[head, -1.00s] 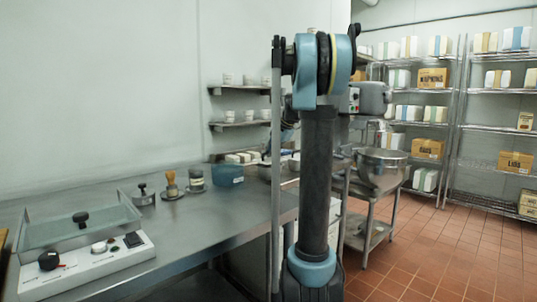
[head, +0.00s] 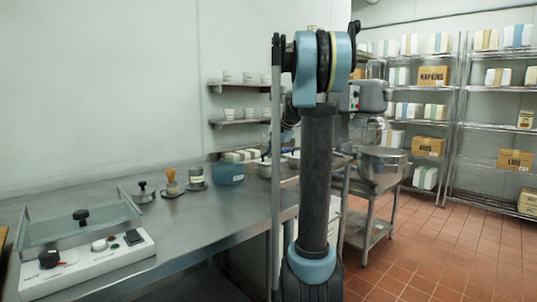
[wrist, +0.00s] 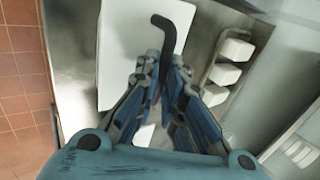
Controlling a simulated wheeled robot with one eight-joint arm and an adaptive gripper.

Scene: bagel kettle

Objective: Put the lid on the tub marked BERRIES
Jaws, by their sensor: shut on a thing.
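In the wrist view my gripper (wrist: 165,75) is shut on a dark, narrow, bent piece (wrist: 176,33) that sticks out past the fingertips. I cannot tell whether it is the lid or part of it. In the head view my gripper is hidden behind my own arm. No lettering reading BERRIES can be made out in either view. A blue tub (head: 228,174) with a small pale label stands on the steel counter, but the label is too small to read.
The steel counter (head: 200,225) has bare room at its front. A white-based sealing machine (head: 110,258) stands at left. Small jars (head: 196,180) stand near the wall. A steel bowl (head: 380,165) stands on a stand at right. Wrist view: white blocks (wrist: 222,72) lie right of the fingers.

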